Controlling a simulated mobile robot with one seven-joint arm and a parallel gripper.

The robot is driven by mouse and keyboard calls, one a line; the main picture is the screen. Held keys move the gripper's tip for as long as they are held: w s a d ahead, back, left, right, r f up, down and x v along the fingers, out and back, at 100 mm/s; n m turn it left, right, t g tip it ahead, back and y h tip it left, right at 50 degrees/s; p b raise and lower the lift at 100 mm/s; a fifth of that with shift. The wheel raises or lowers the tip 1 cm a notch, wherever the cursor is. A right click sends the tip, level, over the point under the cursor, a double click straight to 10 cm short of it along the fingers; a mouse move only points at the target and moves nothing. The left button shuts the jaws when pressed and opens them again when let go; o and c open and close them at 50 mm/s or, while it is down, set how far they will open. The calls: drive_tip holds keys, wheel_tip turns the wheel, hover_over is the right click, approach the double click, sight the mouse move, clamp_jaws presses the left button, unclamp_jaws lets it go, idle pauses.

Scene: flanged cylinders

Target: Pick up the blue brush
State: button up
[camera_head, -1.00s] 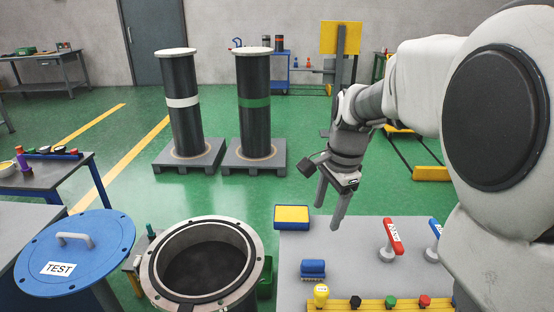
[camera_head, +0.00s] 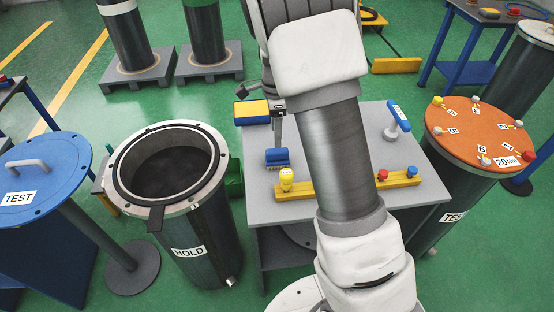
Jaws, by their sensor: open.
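The blue brush (camera_head: 277,157) lies on the grey table (camera_head: 262,205), near its left edge, with bristles along its lower side. My gripper (camera_head: 279,138) points down just behind and above the brush. It is open, with nothing seen between its fingers. One finger shows clearly and the other is mostly hidden. I cannot tell whether a fingertip touches the brush.
A yellow-and-blue block (camera_head: 252,112) lies behind the brush. A yellow rack (camera_head: 400,179) with coloured knobs is in front. A blue-handled stamp (camera_head: 399,117) stands at right. An open flanged cylinder (camera_head: 190,262) stands left of the table. My arm hides the table's middle.

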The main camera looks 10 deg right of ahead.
sight(277, 150)
wheel_tip(277, 150, down, 8)
drive_tip(key=shift+s+d+f+b, duration=0.1)
drive_tip(key=shift+b, duration=0.6)
clamp_jaws()
